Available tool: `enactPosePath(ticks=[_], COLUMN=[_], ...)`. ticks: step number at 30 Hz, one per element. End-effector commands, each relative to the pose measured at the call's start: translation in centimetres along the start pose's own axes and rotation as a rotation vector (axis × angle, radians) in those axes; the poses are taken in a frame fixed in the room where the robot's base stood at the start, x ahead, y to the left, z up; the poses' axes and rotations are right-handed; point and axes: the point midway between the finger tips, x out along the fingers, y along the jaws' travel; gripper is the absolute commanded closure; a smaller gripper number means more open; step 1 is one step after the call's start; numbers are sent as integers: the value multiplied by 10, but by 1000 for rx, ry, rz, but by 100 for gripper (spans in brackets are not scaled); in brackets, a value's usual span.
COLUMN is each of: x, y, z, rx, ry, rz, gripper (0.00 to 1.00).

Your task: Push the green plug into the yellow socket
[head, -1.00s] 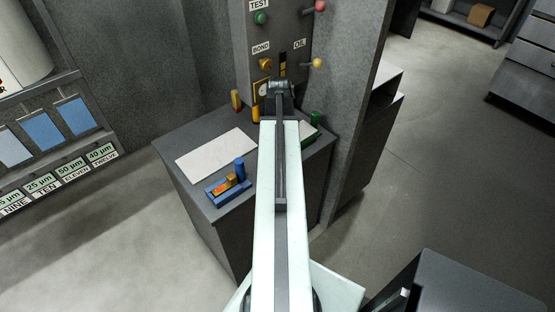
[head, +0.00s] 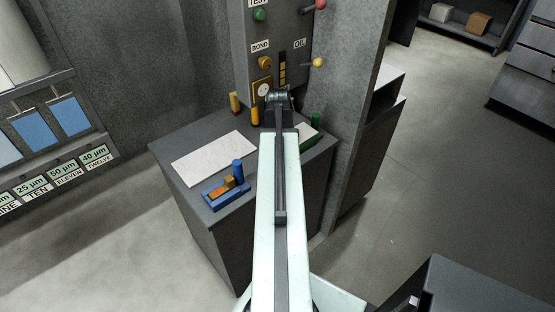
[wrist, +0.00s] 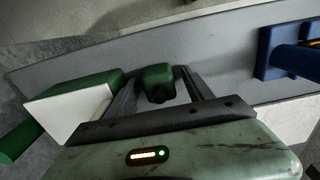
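The green plug (wrist: 157,80) shows in the wrist view as a small green block with a darker near end, between the fingers of my gripper (wrist: 158,74). The fingers are apart, with narrow gaps on either side of the plug; I see no clear contact. In the head view my arm hides the fingers and this plug. A yellow square plate with a pale round face (head: 263,89), apparently the yellow socket, is low on the grey upright panel, beyond my arm. Its openings are too small to make out.
A blue holder (head: 213,203) with a blue peg (head: 238,170) stands on the grey cabinet top (head: 185,137), beside a white sheet (head: 213,158). A green-and-white block (wrist: 75,105) lies left of my fingers. Yellow cylinders (head: 235,103) stand near the panel.

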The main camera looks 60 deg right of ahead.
Motion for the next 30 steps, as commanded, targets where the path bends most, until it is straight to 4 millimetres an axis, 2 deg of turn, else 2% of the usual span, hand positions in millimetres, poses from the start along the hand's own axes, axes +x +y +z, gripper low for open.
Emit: enactPosePath(ticks=[1, 6, 13, 17, 20, 30], x=[0, 0, 0, -8, -21, -91], y=[0, 0, 0, 0, 0, -1], z=[0, 0, 0, 0, 0, 0], rx=[0, 0, -1, -1, -1, -1], ry=[0, 0, 0, 0, 0, 0], rz=[0, 0, 0, 0, 0, 0], gripper=[52, 99, 100, 100, 100, 100])
